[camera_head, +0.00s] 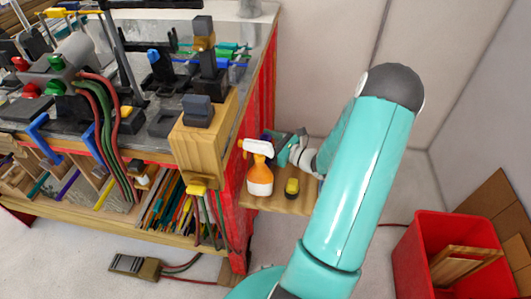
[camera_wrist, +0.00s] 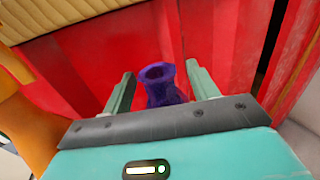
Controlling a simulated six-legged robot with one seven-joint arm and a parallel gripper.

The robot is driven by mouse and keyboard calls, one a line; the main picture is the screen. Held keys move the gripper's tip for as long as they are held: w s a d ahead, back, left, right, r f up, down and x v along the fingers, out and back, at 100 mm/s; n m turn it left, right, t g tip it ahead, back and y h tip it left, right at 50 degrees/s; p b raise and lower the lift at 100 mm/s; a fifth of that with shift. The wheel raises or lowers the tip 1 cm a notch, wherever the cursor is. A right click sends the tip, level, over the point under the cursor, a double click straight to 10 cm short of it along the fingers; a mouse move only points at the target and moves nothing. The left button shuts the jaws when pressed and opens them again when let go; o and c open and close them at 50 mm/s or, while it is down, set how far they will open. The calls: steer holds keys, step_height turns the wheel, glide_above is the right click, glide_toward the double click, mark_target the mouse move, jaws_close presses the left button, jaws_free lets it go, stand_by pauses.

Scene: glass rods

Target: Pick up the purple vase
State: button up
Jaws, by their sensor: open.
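The purple vase (camera_wrist: 162,92) stands between the two teal fingers of my gripper (camera_wrist: 160,76) in the wrist view, with its round mouth showing. The fingers are open, one on each side of it, and a gap shows on both sides. Its lower part is hidden behind the gripper's body. In the head view only a small purple patch of the vase (camera_head: 267,135) shows behind the spray bottle's head, next to my gripper (camera_head: 284,149).
An orange spray bottle (camera_head: 260,179) with a white head and a small yellow object (camera_head: 291,187) stand on the wooden shelf (camera_head: 282,204) close to my gripper. The red side wall (camera_wrist: 90,60) of the workbench is just behind the vase. A red bin (camera_head: 420,265) stands at the lower right.

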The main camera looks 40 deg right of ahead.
jaws_close()
steer(key=shift+r, duration=0.15)
